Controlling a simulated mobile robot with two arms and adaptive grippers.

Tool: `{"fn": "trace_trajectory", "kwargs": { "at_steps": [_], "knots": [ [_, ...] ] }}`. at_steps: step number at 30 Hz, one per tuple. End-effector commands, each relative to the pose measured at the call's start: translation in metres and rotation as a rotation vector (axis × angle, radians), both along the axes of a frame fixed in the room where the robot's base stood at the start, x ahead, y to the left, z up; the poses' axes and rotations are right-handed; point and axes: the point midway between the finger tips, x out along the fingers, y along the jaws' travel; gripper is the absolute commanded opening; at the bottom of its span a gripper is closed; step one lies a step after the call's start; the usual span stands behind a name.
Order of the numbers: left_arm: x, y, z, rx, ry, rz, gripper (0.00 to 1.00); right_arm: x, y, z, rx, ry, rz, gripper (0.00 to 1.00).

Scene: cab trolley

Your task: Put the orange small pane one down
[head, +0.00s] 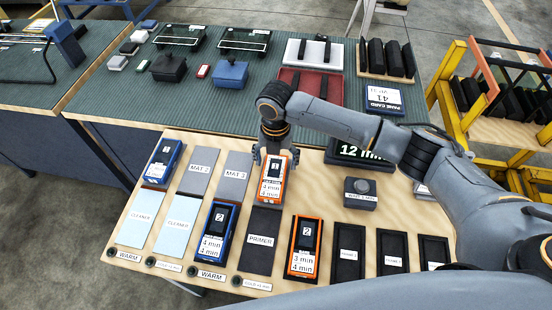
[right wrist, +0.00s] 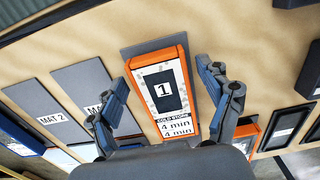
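The orange small pane 1 (head: 272,188) has a label "1" and "4 min 4 min". It lies flat on a dark mat on the wooden board, right of the "MAT" pads. In the right wrist view the pane (right wrist: 164,92) sits between the fingers, with a dark grey strip showing past its far end. My right gripper (head: 271,152) is at the far end of the pane; in the wrist view its fingers (right wrist: 168,88) are spread on either side, apart from the pane's edges. A second orange pane 2 (head: 303,247) lies at the front. My left gripper is not in view.
Blue panes 1 (head: 162,163) and 2 (head: 214,232) lie on the board. Pads include MAT 2 (head: 196,172), the CLEANER pads and the dark PRIMER pad (head: 260,240). A "12 min" display (head: 355,152) stands right of my gripper. Empty black slots lie front right.

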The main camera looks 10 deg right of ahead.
Motion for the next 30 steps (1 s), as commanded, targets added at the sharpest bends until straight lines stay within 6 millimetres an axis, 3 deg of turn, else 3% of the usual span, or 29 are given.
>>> {"fn": "trace_trajectory", "kwargs": {
  "at_steps": [11, 14, 24, 30],
  "knots": [
    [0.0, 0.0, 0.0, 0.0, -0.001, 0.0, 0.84, 0.001, 0.0, 0.006, 0.0, -0.002, 0.0, 0.81],
    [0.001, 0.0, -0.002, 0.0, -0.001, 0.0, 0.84, 0.001, 0.001, 0.019, 0.001, -0.003, 0.0, 0.81],
    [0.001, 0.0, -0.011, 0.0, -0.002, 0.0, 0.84, 0.002, 0.001, 0.091, 0.001, -0.004, 0.0, 0.81],
    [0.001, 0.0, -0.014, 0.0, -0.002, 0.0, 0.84, 0.002, 0.001, 0.116, 0.001, -0.001, 0.0, 0.81]
  ]
}}
